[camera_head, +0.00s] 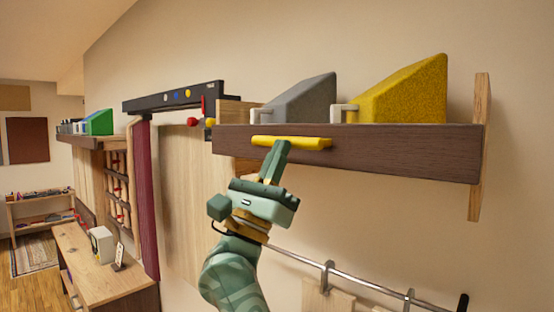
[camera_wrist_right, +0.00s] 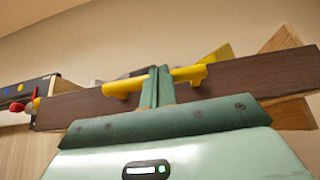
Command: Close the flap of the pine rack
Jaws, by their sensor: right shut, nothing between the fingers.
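The pine rack shows as a pale wood side panel (camera_head: 480,145) on the wall at the right. A long dark brown board (camera_head: 415,158), which looks like its flap, runs across the front with its broad face toward me. I cannot tell how far it is swung. A yellow bar handle (camera_head: 315,143) is on the board; it also shows in the wrist view (camera_wrist_right: 190,74). My right gripper (camera_head: 281,146) is shut and empty, its fingertips (camera_wrist_right: 158,70) at the middle of the handle. The fingers hide part of the handle, and contact is unclear. My left gripper is out of view.
A grey wedge (camera_head: 305,99) and a yellow wedge (camera_head: 405,92) stand above the board. A metal rail (camera_head: 300,257) with hooks runs below. A black bar with coloured knobs (camera_head: 170,97) and a maroon post (camera_head: 146,200) stand left. A wooden desk (camera_head: 95,265) is lower left.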

